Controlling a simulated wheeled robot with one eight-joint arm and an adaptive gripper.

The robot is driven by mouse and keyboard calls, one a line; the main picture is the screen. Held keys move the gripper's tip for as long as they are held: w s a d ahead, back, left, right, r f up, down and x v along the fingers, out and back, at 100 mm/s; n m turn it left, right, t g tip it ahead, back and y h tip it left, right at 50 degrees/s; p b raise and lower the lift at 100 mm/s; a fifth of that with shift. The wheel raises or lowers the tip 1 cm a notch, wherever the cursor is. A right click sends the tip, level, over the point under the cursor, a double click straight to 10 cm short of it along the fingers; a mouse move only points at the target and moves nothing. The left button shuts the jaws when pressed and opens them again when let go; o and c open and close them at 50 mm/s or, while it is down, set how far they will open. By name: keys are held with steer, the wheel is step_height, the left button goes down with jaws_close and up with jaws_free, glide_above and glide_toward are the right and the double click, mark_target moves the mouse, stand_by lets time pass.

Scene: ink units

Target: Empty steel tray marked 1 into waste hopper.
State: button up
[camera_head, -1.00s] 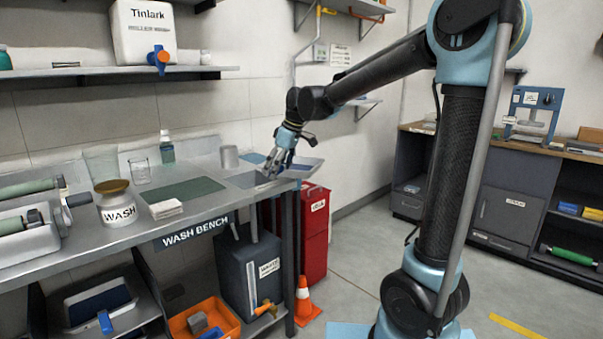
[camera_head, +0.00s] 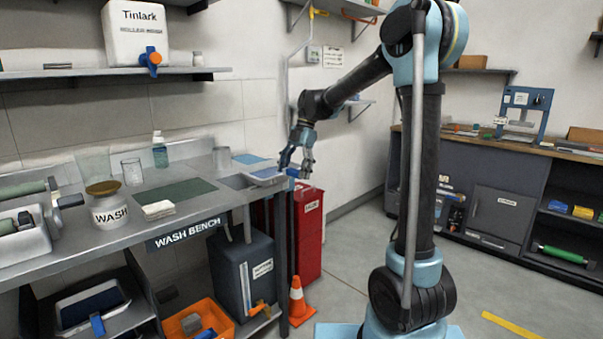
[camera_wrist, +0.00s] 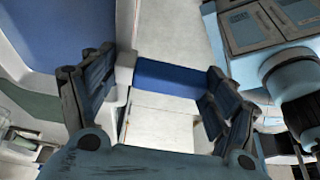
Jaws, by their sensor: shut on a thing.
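A shallow steel tray (camera_head: 251,180) with a blue inside is at the right end of the wash bench, left of my gripper (camera_head: 298,168). My gripper is shut on the tray's blue handle (camera_wrist: 172,77), which lies across between the two fingers in the wrist view. The tray's blue inside (camera_wrist: 65,35) fills the upper left there. I cannot see a number on it, nor whether it touches the bench. A dark grey bin (camera_head: 237,270) with a white label stands below the bench's right end; its label is too blurred to read now.
The wash bench (camera_head: 110,232) holds a WASH jar (camera_head: 112,208), white cloths (camera_head: 158,210) and glassware. A red bin (camera_head: 310,240) and an orange cone (camera_head: 298,300) stand by its right end. An orange crate (camera_head: 225,320) is below. Floor to the right is open.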

steer(key=shift+w+d+r+t+h, duration=0.15)
steer(key=shift+r+t+h, duration=0.4)
steer(key=shift+r, duration=0.55)
steer(key=shift+s+d+r+t+h, duration=0.15)
steer(key=shift+r+t+h, duration=0.1)
steer(key=shift+r+h, duration=0.65)
steer(key=shift+s+a+r+t+h, duration=0.1)
steer(key=shift+a+r+t+h, duration=0.2)
steer(key=shift+r, duration=0.3)
steer(key=shift+s+a+r+t+h, duration=0.15)
steer(key=shift+a+r+h, duration=0.1)
steer(key=shift+r, duration=0.3)
steer(key=shift+s+a+r+t+h, duration=0.1)
steer(key=shift+a+r+t+h, duration=0.15)
steer(key=shift+r, duration=0.35)
steer(key=s+a+r+t+h, duration=0.3)
steer(key=a+r+h, duration=0.2)
steer(key=shift+a+m+h, duration=0.2)
steer(key=shift+m+h, duration=0.15)
steer(key=shift+m, duration=0.05)
steer(key=shift+s, duration=0.1)
steer(key=shift+d, duration=0.1)
